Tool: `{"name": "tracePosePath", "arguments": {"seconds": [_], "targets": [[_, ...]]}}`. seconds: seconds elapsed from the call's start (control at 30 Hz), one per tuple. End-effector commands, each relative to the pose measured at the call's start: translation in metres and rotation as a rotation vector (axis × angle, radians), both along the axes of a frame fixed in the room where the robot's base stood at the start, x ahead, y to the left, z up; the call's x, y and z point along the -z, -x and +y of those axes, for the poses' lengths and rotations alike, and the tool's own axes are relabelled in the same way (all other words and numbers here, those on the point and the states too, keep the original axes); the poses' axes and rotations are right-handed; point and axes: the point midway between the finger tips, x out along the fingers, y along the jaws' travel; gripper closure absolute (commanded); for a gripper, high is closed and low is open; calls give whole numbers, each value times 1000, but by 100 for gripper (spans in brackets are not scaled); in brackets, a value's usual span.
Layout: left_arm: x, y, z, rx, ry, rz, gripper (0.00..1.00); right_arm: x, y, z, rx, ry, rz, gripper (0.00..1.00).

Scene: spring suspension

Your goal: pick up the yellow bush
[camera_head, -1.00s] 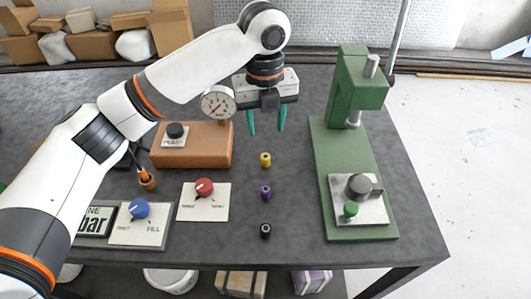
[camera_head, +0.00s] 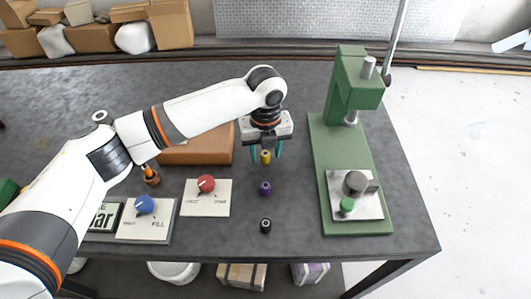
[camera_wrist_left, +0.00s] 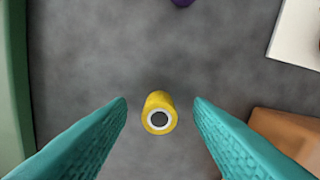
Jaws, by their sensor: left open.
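The yellow bush (camera_head: 266,157) stands upright on the dark grey table. In the left wrist view the yellow bush (camera_wrist_left: 159,112) shows its round top with a pale ring and a dark hole. My left gripper (camera_head: 266,154) is open, with its teal fingers pointing down on either side of the bush. In the left wrist view the left gripper's fingertips (camera_wrist_left: 160,105) flank the bush with a gap on each side. My right gripper is not in view.
A purple bush (camera_head: 265,188) and a black bush (camera_head: 265,226) stand in line nearer the front edge. A green press (camera_head: 325,170) stands to the right. A brown block (camera_head: 205,152) and a red-knob panel (camera_head: 206,205) are to the left.

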Motion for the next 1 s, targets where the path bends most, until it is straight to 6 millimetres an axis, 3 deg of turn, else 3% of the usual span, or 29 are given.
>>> {"name": "tracePosePath", "arguments": {"seconds": [0.23,0.53,0.83,1.0], "targets": [[3,0,0,0,1,-1,53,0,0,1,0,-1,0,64],[2,0,0,0,1,-1,100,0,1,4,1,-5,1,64],[-2,-1,0,0,2,-2,100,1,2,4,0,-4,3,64],[-27,-1,-1,1,3,-5,100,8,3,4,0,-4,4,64]]}}
